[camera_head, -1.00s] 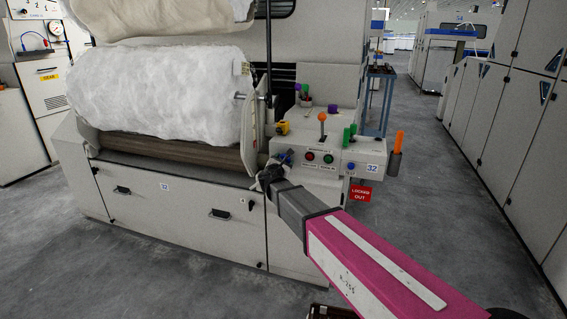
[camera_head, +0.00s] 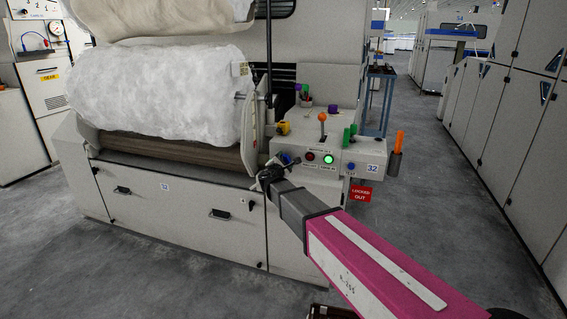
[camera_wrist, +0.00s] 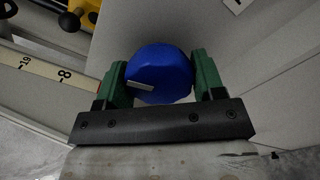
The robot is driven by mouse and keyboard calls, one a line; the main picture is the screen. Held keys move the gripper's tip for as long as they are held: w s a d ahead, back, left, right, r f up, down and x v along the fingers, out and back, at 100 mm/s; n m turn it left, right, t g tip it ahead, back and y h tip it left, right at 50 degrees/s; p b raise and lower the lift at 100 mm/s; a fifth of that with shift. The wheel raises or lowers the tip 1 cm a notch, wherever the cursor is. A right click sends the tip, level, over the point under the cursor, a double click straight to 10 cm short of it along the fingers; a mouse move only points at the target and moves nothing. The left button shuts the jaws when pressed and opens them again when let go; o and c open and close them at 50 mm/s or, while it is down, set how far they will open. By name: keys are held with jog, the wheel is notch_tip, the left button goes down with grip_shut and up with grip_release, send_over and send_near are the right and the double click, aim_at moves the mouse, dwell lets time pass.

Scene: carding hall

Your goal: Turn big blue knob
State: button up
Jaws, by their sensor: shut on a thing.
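The big blue knob (camera_wrist: 160,74) sits on the grey control panel of the machine, with a white pointer mark on its left side in the wrist view. My gripper (camera_wrist: 160,82) has its two green fingers on either side of the knob, shut on it. In the head view my gripper (camera_head: 272,172) is at the left end of the panel, and the blue knob (camera_head: 285,158) shows only partly behind it.
To the knob's right are a red button (camera_head: 310,156), a lit green button (camera_head: 329,159) and a smaller blue knob (camera_head: 350,167). An orange-topped lever (camera_head: 322,119) stands above. A red "locked out" sign (camera_head: 361,193) hangs below. The white roll (camera_head: 160,92) is left.

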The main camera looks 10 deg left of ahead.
jog(key=o, duration=0.9)
jog(key=s, duration=1)
jog(key=shift+s+a, duration=0.35)
jog(key=shift+a, duration=0.05)
